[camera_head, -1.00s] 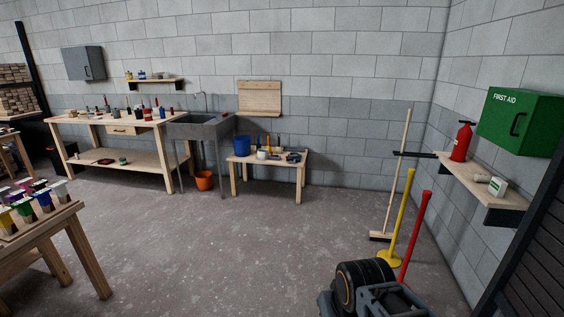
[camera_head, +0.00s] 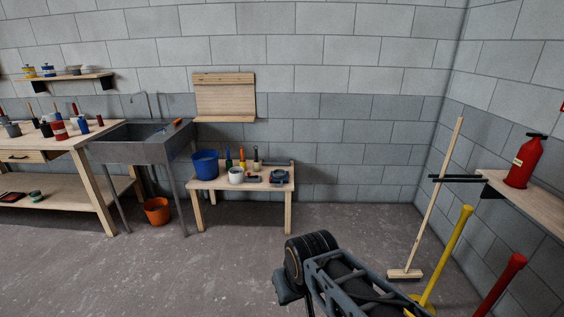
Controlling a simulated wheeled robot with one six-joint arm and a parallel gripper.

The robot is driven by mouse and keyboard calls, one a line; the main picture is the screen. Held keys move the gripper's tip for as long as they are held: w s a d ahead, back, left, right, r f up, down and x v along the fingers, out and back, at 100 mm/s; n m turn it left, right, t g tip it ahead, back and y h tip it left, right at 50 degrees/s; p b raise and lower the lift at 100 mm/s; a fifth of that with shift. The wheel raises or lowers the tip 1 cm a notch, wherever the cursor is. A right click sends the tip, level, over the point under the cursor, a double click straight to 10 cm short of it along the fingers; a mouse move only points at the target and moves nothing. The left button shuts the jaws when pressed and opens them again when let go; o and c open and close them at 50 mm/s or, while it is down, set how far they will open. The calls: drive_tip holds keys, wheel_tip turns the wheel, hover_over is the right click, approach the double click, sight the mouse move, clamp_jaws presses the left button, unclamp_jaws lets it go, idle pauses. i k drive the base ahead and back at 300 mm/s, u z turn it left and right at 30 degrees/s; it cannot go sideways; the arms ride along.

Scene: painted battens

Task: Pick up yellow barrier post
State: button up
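The yellow barrier post (camera_head: 447,258) stands on the floor at the right, in front of the broom, with a slight tilt in the picture. Its round yellow base (camera_head: 424,308) shows partly at the bottom edge. My arm reaches up from the bottom middle, to the left of the post and apart from it. My gripper (camera_head: 290,287) seems to be at the arm's far end, dark and seen from behind. Its fingers cannot be made out, so I cannot tell whether it is open or shut. I see nothing held.
A red post (camera_head: 500,284) stands right of the yellow one. A broom (camera_head: 433,215) leans at a black wall bracket (camera_head: 458,178) behind. A shelf (camera_head: 525,203) with a red extinguisher (camera_head: 525,161) juts out at right. A low table (camera_head: 243,186) stands at the back wall. Floor at left is clear.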

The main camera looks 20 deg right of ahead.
sight(466, 210)
drive_tip(key=z, duration=0.3)
drive_tip(key=i, duration=1.85)
drive_tip(key=z, duration=1.7)
drive_tip(key=i, duration=1.15)
drive_tip(key=z, duration=1.3)
drive_tip(key=i, duration=0.35)
drive_tip(key=z, duration=0.05)
